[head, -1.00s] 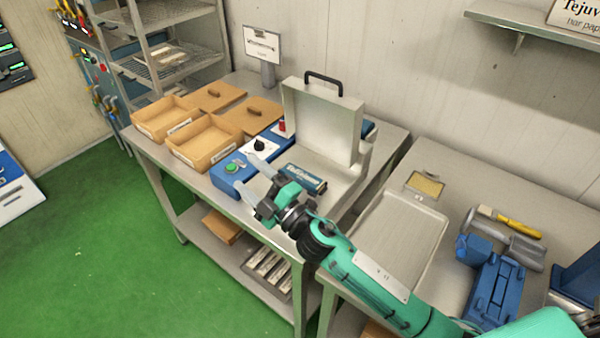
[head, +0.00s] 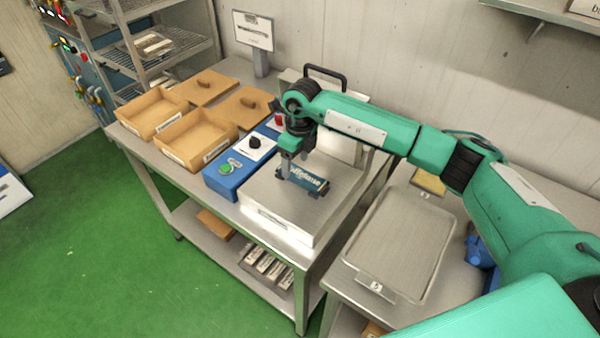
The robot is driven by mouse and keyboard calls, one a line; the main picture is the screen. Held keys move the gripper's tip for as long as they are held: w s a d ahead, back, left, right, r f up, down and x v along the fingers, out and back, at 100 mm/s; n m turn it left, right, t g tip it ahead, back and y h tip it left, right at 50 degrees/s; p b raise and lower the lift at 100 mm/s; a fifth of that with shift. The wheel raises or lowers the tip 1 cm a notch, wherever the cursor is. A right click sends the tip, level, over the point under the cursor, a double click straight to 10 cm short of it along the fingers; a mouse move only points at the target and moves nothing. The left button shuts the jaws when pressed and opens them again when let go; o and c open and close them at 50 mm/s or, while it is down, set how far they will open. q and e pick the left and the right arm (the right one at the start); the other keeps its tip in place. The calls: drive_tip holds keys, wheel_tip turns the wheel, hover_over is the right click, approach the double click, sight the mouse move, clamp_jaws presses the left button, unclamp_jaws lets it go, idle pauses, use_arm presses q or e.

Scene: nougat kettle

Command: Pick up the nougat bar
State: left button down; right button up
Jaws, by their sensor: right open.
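The nougat bar (head: 309,179), in a dark blue wrapper with pale lettering, lies on the flat metal bed of the sealing machine (head: 270,208). My right gripper (head: 291,172) is open and points down at the bar's left end, very close to it. It hides part of that end. I cannot tell whether the fingers touch the bar or straddle it. The machine's lid (head: 340,147) stands raised behind, partly hidden by my right arm. My left gripper is not in view.
A blue control box (head: 222,184) with a green button and black knob adjoins the machine on the left. Cardboard boxes (head: 170,153) with lids stand further left. A shallow metal tray (head: 405,240) lies on the right table. A sign stands at the back.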

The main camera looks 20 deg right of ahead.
sight(303, 175)
drive_tip(key=shift+w+d+r+h, duration=0.15)
drive_tip(key=shift+d+h, duration=0.05)
drive_tip(key=shift+d, duration=0.25)
drive_tip(key=shift+w+d+r+h, duration=0.15)
drive_tip(key=shift+d+h, duration=0.05)
drive_tip(key=shift+d, duration=0.5)
wheel_tip(303, 175, down, 2)
drive_tip(key=shift+f+p, duration=0.15)
drive_tip(key=shift+p, duration=0.7)
drive_tip(key=f+p, duration=0.2)
drive_tip(key=f, duration=0.2)
drive_tip(key=shift+w+p, duration=0.2)
drive_tip(key=shift+p, duration=0.15)
drive_tip(key=shift+f, duration=0.5)
drive_tip(key=shift+r, duration=0.1)
drive_tip(key=c, duration=1.2)
